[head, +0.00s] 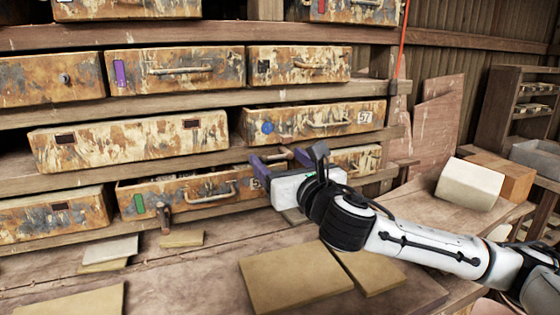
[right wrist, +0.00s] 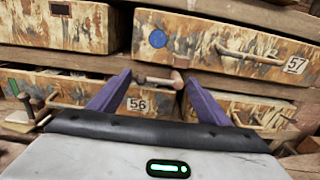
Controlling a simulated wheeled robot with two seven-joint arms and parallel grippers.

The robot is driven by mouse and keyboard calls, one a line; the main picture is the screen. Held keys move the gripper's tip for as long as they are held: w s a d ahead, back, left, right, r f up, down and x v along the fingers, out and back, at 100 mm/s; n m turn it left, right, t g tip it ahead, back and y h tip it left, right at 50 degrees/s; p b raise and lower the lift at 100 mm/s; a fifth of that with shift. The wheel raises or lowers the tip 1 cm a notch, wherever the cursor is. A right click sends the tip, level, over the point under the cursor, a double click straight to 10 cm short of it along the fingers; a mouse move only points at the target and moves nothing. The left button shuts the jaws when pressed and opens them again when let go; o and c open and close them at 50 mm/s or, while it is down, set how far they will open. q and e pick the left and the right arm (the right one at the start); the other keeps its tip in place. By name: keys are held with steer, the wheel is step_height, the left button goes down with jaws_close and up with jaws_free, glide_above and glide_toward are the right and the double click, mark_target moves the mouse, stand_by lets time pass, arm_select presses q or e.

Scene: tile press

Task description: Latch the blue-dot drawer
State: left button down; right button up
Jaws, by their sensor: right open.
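The blue-dot drawer (head: 350,122) is a rusty, paint-flaked front with a blue dot (head: 268,127), a bar handle and a "57" label. A dark strip shows above its front, so it looks slightly out. It also shows in the right wrist view (right wrist: 225,42). Just below it, a small wooden turn-latch with a round pivot (right wrist: 160,80) lies about level. My right gripper (head: 278,158) is open below the drawer's left part. Its purple fingers stand either side of the latch in the wrist view; contact cannot be told. My left gripper is not in view.
A green-marked drawer (head: 165,192), labelled "56" in the wrist view, sits below left with an upright wooden latch (head: 165,218). A two-slot drawer (head: 130,142) juts out at left. Flat tiles (head: 295,277) lie on the bench; a pale block (head: 468,185) stands at right.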

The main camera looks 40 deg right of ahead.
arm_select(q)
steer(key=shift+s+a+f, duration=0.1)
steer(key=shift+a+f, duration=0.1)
arm_select(e)
steer(key=shift+w, duration=0.1)
steer(key=c, duration=1)
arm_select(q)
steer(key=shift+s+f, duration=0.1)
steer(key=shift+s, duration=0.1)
